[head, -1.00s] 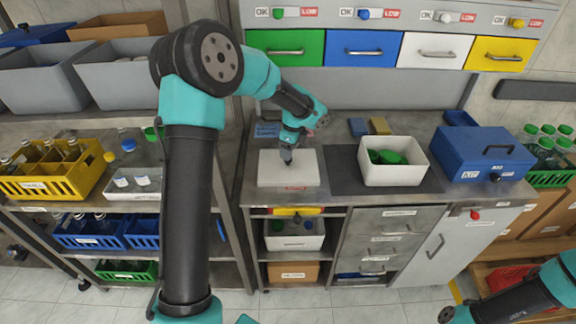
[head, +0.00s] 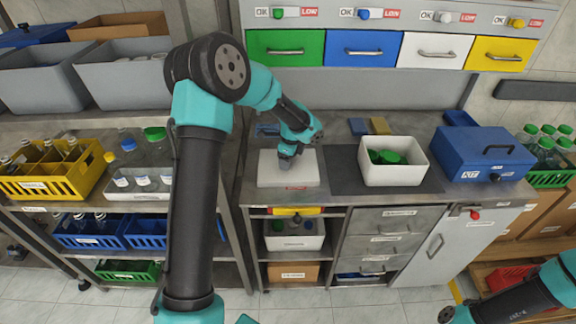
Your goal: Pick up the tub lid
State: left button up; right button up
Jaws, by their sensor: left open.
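The tub lid (head: 306,172) looks like a white flat slab lying on the left part of the grey counter, beside the dark mat. My left gripper (head: 284,165) points down at the middle of the lid and covers part of it. Its jaws are open, with nothing seen between them; whether the tips touch the lid I cannot tell. The white tub (head: 394,176) stands uncovered on the mat to the right, with green caps (head: 386,157) inside. My right arm shows at the lower right, but its gripper is out of view.
A blue lidded box (head: 484,158) stands right of the tub. Coloured drawers (head: 364,48) hang above the back of the counter. A shelf at left holds a yellow crate (head: 60,185) and bottles. The dark mat (head: 342,172) is bare around the tub.

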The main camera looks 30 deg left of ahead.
dwell(0.3)
pick_arm(q)
jog(key=c, duration=1)
